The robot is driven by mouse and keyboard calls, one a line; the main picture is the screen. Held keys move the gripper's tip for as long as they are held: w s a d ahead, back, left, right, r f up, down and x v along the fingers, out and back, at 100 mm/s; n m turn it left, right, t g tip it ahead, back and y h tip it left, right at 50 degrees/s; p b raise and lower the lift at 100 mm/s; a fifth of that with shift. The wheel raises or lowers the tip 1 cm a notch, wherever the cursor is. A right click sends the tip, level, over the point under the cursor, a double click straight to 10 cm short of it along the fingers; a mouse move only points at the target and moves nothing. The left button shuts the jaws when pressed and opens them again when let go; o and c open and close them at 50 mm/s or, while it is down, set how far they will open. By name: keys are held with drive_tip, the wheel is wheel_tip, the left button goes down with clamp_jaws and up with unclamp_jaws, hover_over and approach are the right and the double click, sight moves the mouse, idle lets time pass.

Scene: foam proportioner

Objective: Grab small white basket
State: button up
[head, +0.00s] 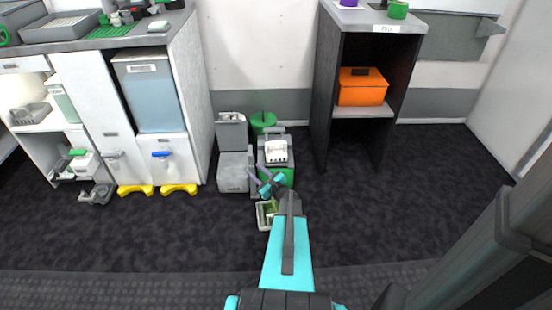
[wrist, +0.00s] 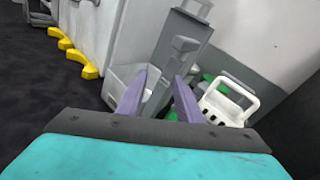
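A small white basket (head: 277,151) with a raised handle and dark slots sits on top of a green bin (head: 284,176) in the head view. In the wrist view the white basket (wrist: 228,103) is to the right of my fingers. My gripper (head: 267,181) is in front of the grey and green bins, below the basket in the picture. In the wrist view my gripper (wrist: 162,75) has its two purple fingers apart with nothing held between them. The basket is apart from the fingers.
A grey bin with an upright lid (head: 235,170) stands left of the green bin. A pale open container (head: 264,217) with something green inside is on the floor, partly hidden by my arm. Cabinet with yellow feet (head: 135,190) at left; dark shelf (head: 322,85) at right.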

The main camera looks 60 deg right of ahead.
sight(286, 147)
drive_tip(key=s+d+f+m+g+h+b, duration=0.1)
drive_tip(key=s+d+m+h+b, duration=0.2)
drive_tip(key=s+d+m+h, duration=0.3)
drive_tip(key=s+d+m, duration=0.1)
drive_tip(key=s+d, duration=0.4)
drive_tip(key=d, duration=0.3)
drive_tip(key=shift+s+d+g, duration=0.35)
drive_tip(key=shift+s+g, duration=0.05)
drive_tip(key=b+x, duration=0.2)
drive_tip(key=x, duration=0.5)
drive_tip(key=shift+w+d+f, duration=0.1)
drive_tip(key=shift+w+d, duration=0.05)
drive_tip(key=shift+d, duration=0.05)
drive_tip(key=shift+w+d, duration=0.35)
drive_tip(key=shift+w, duration=0.1)
